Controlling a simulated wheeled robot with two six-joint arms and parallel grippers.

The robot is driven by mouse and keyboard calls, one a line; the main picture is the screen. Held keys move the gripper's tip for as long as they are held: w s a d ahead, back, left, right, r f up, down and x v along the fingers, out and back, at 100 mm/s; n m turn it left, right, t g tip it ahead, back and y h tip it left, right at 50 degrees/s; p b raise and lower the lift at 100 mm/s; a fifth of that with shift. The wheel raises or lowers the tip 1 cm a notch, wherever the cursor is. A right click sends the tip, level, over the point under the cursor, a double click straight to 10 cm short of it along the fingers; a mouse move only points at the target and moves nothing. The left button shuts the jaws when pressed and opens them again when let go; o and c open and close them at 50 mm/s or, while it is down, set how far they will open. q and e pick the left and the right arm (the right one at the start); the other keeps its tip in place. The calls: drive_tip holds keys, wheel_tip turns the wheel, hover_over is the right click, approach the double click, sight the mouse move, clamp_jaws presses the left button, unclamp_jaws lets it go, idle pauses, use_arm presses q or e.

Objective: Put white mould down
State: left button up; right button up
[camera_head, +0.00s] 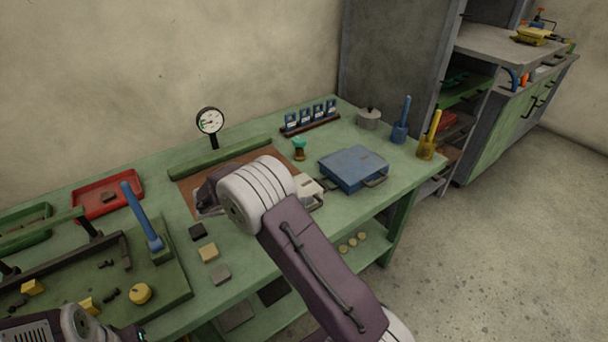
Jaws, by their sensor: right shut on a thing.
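The white mould (309,190) shows as a pale block with a handle, just left of the blue case, over the brown mat. My right wrist hides most of it. My right gripper (207,196) is over the mat and shut on the mould. Its fingertips are largely hidden behind the wrist, and I cannot tell whether the mould touches the mat. Part of my left arm shows at the bottom left corner, but its gripper fingers do not show.
The brown mat (187,183) lies on the green bench. A blue case (353,166) stands right of the mould, with a small green-topped stamp (299,149) behind. A dial gauge (210,122) and green bar (218,156) are at the back. Small blocks (209,252) lie at front left.

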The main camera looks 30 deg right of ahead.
drive_tip(key=shift+s+a+f, duration=0.15)
drive_tip(key=shift+s+a, duration=0.05)
drive_tip(key=shift+a, duration=0.25)
drive_tip(key=shift+w+f, duration=0.1)
drive_tip(key=shift+f, duration=1.95)
drive_tip(key=shift+f+b, duration=0.1)
drive_tip(key=shift+b, duration=0.2)
drive_tip(key=o, duration=2)
drive_tip(key=shift+r+p, duration=0.2)
drive_tip(key=shift+p, duration=0.15)
drive_tip(key=v, duration=1.2)
drive_tip(key=shift+f, duration=0.1)
